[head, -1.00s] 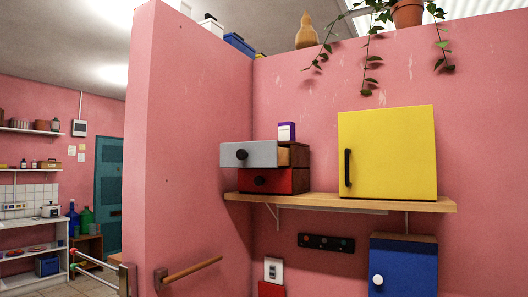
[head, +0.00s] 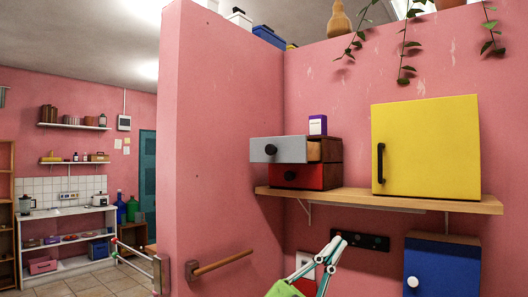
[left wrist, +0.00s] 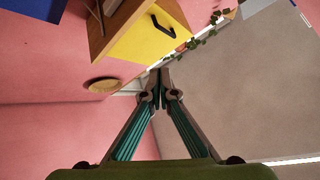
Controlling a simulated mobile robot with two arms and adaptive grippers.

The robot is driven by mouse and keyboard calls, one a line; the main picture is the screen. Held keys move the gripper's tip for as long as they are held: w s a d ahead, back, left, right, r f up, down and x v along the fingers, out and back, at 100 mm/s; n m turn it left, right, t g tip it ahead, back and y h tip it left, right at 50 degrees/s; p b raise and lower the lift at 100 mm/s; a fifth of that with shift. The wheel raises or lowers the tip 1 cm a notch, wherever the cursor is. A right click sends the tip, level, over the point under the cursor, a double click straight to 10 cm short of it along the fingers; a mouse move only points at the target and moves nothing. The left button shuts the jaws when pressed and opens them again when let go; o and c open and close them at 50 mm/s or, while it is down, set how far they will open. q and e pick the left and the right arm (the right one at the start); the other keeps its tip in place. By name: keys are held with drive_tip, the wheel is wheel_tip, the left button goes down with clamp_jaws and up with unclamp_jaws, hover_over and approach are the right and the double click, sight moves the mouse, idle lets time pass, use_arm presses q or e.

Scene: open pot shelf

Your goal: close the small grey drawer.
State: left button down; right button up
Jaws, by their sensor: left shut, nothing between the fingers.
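The small grey drawer (head: 279,150) with a round dark knob is pulled out of its small wooden case (head: 331,150), its pale wooden side showing. It sits above a red drawer (head: 304,176), which looks closed, on the wall shelf. My left gripper (head: 338,241) is below the shelf in the head view, low and to the right of the grey drawer and apart from it. Its fingers are together and empty. In the left wrist view the closed fingertips (left wrist: 160,76) point into open space; I cannot make out the grey drawer there. My right gripper is not in view.
A purple and white box (head: 318,125) stands on the case. A yellow cabinet (head: 426,147) shares the wooden shelf (head: 385,200). Below are a blue cabinet (head: 442,268) and a dark hook strip (head: 359,240). A wooden rail (head: 222,263) juts from the left wall.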

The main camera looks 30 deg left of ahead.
use_arm(q)
drive_tip(key=s+d+r+m+g+h, duration=0.2)
drive_tip(key=d+r+m+g+h, duration=0.2)
drive_tip(key=r+m+g+h, duration=0.5)
drive_tip(key=n+t+y, duration=0.3)
drive_tip(key=n+y, duration=0.2)
drive_tip(key=y, duration=1.3)
approach(269, 151)
drive_tip(key=w+p, duration=0.6)
drive_tip(key=shift+d+p, duration=0.15)
drive_tip(key=shift+p, duration=0.25)
drive_tip(key=shift+w+f, duration=0.1)
drive_tip(key=shift+w, duration=0.45)
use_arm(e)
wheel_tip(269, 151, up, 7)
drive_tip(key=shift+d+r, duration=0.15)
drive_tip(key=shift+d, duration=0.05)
